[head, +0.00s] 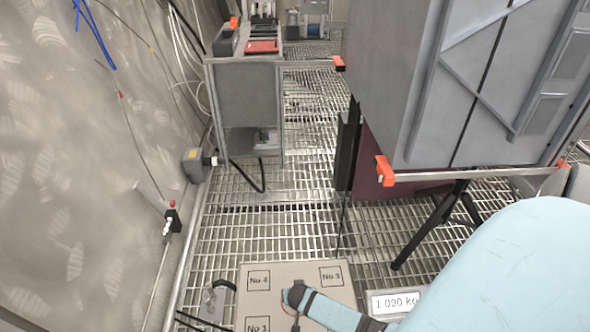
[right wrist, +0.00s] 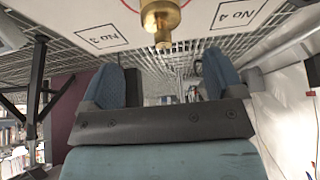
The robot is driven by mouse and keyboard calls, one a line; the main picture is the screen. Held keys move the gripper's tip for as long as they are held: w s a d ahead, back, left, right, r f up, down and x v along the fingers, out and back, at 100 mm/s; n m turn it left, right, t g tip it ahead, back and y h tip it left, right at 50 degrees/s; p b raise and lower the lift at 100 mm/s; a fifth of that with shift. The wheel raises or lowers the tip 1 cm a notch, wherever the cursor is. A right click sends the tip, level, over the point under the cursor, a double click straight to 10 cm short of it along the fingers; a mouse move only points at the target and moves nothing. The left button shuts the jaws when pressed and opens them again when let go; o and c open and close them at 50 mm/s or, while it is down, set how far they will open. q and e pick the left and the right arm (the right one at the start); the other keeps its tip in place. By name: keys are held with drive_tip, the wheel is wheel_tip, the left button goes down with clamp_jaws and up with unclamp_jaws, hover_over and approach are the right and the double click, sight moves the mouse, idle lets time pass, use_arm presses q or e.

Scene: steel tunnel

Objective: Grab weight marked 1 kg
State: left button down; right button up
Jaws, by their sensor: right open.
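A brass weight (right wrist: 160,20) with a knob shows at the top of the right wrist view, over the pale board; no mark on it is legible. My right gripper (right wrist: 163,65) is open, with its two blue fingers apart and nothing between them. The weight appears beyond the fingertips, roughly in line with the gap. In the head view my right gripper (head: 297,297) is over the board (head: 300,272), and the weight cannot be made out there. A display (head: 395,303) reading 1.000 kg is beside the board, partly covered by my arm. My left gripper is not in view.
The board has squares marked No 4 (head: 258,281), No 3 (head: 331,275) and No 1. A large grey cabinet (head: 400,90) stands at the right, with a dark stand leg below. A grey bench (head: 245,95) is farther back. Open grating floor (head: 270,225) lies between.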

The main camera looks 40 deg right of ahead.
drive_tip(key=b+x, duration=0.1)
drive_tip(key=x, duration=0.3)
drive_tip(key=shift+w+f+b, duration=0.15)
drive_tip(key=shift+b, duration=0.25)
drive_tip(key=shift+b+x, duration=1)
drive_tip(key=shift+x, duration=0.2)
drive_tip(key=shift+b+x, duration=0.75)
drive_tip(key=shift+x, duration=0.35)
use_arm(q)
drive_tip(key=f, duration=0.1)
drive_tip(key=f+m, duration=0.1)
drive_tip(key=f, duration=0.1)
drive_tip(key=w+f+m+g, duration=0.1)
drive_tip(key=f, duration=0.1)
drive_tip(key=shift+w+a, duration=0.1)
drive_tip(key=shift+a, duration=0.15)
use_arm(e)
drive_tip(key=shift+w, duration=0.1)
clamp_jaws()
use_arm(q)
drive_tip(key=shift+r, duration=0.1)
